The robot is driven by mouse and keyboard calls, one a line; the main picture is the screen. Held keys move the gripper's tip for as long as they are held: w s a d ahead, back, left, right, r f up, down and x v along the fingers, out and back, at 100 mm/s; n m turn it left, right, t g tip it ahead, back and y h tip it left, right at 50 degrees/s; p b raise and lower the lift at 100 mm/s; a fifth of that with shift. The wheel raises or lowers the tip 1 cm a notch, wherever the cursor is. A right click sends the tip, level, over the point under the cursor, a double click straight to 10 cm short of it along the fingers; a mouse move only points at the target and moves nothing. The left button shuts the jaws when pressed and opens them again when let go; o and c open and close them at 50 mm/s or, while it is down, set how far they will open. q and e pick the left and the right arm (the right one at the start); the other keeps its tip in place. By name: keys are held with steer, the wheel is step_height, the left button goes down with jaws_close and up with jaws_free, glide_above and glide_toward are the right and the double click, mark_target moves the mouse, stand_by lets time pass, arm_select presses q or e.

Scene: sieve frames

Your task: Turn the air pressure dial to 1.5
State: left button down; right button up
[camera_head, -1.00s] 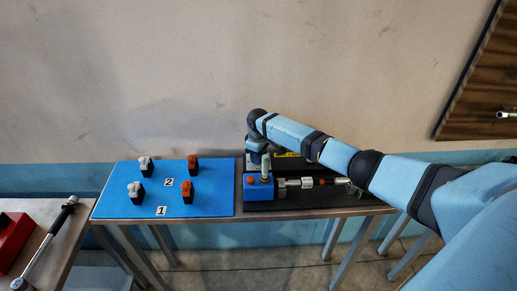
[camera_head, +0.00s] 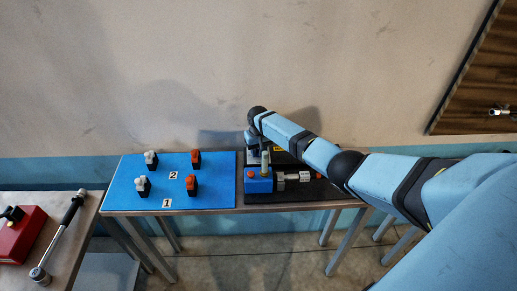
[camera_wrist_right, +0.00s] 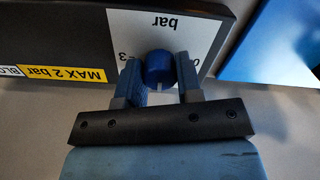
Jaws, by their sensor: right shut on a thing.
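A round blue dial (camera_wrist_right: 158,68) shows in the right wrist view, in front of a white scale plate (camera_wrist_right: 125,27) marked "bar", with a "3" and part of a "0" visible. My right gripper (camera_wrist_right: 158,80) is shut on the dial, one finger on each side. A pale line shows on the dial's near side. Its exact reading cannot be told, as the fingers cover part of the scale. In the head view my right gripper (camera_head: 251,143) is small and partly hidden at the back of the black station. My left gripper is not in view.
A yellow "MAX 2 bar" label (camera_wrist_right: 80,74) is beside the scale. A blue box (camera_head: 258,185) with a red button and a pale upright piece stands in front.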

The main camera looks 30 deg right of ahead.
mark_target(258, 150)
stand_by(0.4)
steer(key=o, duration=0.9)
steer(key=shift+o, duration=0.2)
steer(key=shift+r, duration=0.1)
step_height(258, 150, up, 14)
steer(key=b, duration=0.1)
steer(key=shift+f, duration=0.2)
